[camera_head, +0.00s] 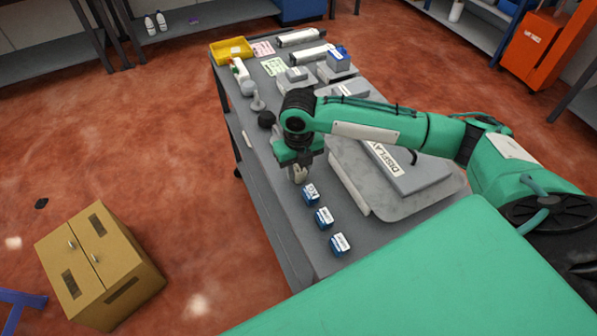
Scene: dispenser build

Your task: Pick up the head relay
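Three small blue boxes with white labels stand in a row along the left edge of the grey table: a far one (310,196), a middle one (323,218) and a near one (339,244). Their labels are too small to read, so I cannot tell which is the head relay. My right gripper (299,177) points down just beyond the far blue box, close to it in the picture. Its fingers are small and partly hidden by its own body. I see nothing held in them and cannot tell their gap. My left gripper is not in view.
A grey panel labelled "DISPLAY" (408,172) lies on a tray (349,187) under my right arm. Farther back are a yellow bin (232,50), another blue-topped box (339,58) and grey parts. A cardboard box (100,265) stands on the floor at left.

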